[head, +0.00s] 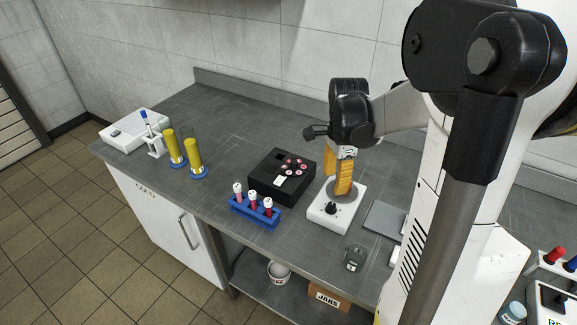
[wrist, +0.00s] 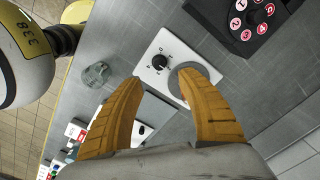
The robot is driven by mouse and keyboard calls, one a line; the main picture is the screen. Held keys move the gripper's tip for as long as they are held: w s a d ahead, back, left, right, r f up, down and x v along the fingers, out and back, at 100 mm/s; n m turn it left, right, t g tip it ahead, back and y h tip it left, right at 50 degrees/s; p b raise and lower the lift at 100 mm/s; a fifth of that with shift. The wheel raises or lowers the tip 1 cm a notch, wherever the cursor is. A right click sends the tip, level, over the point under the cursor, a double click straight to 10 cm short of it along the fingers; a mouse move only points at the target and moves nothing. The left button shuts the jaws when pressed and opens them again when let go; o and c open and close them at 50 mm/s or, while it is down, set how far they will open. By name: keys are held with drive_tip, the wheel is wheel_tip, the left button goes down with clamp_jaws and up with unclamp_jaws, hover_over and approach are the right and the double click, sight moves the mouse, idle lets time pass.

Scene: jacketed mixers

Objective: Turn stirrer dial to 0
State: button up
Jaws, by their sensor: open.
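The stirrer (head: 325,222) is a white box with a round grey top plate and stands on the grey bench. Its black dial (head: 331,209) is on the front part of its top. In the wrist view the dial (wrist: 159,62) shows between and just beyond my fingertips, with small marks printed around it that are too small to read. My gripper (head: 343,191) has orange fingers and is above the stirrer, apart from the dial. In the wrist view my gripper (wrist: 160,76) is open and empty, and its right finger hides part of the round plate (wrist: 207,72).
A black block (head: 263,183) with red-and-white capped vials stands left of the stirrer. A blue rack (head: 262,218) of tubes is nearer the front edge.

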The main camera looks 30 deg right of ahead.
sight(332, 204)
drive_tip(key=shift+d+f, duration=0.15)
drive_tip(key=shift+f, duration=0.2)
wheel_tip(332, 204, down, 10)
drive_tip(key=b, duration=0.4)
drive_tip(key=shift+s+f, duration=0.15)
drive_tip(key=shift+c, duration=0.4)
clamp_jaws()
